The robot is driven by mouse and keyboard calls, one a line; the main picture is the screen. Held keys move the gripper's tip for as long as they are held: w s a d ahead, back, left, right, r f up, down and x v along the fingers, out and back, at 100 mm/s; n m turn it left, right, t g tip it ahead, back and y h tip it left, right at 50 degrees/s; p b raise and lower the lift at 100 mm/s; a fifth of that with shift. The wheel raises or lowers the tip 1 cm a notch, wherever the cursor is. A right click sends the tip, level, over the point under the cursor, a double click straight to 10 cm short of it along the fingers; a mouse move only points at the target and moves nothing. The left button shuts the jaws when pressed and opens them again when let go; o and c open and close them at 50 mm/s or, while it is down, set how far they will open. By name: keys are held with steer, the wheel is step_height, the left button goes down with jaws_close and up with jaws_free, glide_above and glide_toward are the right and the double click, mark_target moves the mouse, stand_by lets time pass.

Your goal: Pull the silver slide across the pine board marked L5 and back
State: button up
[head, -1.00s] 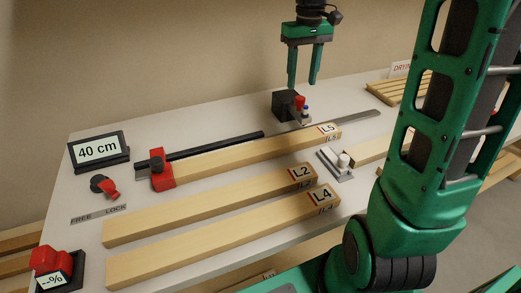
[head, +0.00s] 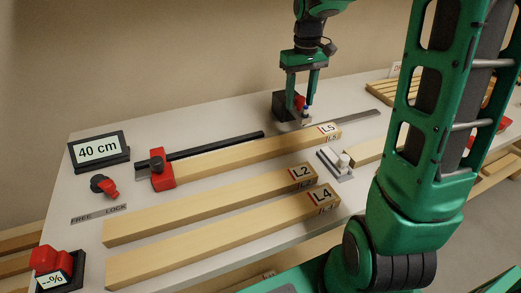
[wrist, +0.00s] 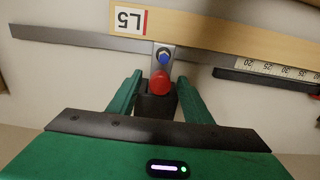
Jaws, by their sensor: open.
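The pine board marked L5 (head: 245,153) lies along the metal rail, its left end at a red block (head: 161,170). At its right end, a small silver plate (wrist: 165,50) with a blue-topped post and a red knob (wrist: 159,82) sticks out from a black block (head: 285,105) across the rail. This looks like the silver slide. My gripper (head: 301,103) is open and low over it, pointing down. In the wrist view, the fingers (wrist: 160,88) stand on either side of the red knob with gaps; contact cannot be told.
Boards L2 (head: 215,204) and L4 (head: 225,236) lie in front of L5. Another silver plate with a pale knob (head: 336,165) lies right of L2. A "40 cm" display (head: 98,150), a red-handled FREE/LOCK knob (head: 104,186) and a "--%" display (head: 53,280) are at left.

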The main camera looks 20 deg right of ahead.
steer(key=c, duration=0.9)
steer(key=shift+o, duration=0.2)
steer(key=shift+s, duration=0.1)
glide_above(312, 135)
steer(key=shift+s, duration=0.1)
stand_by(0.9)
stand_by(0.3)
steer(key=shift+w, duration=4.45)
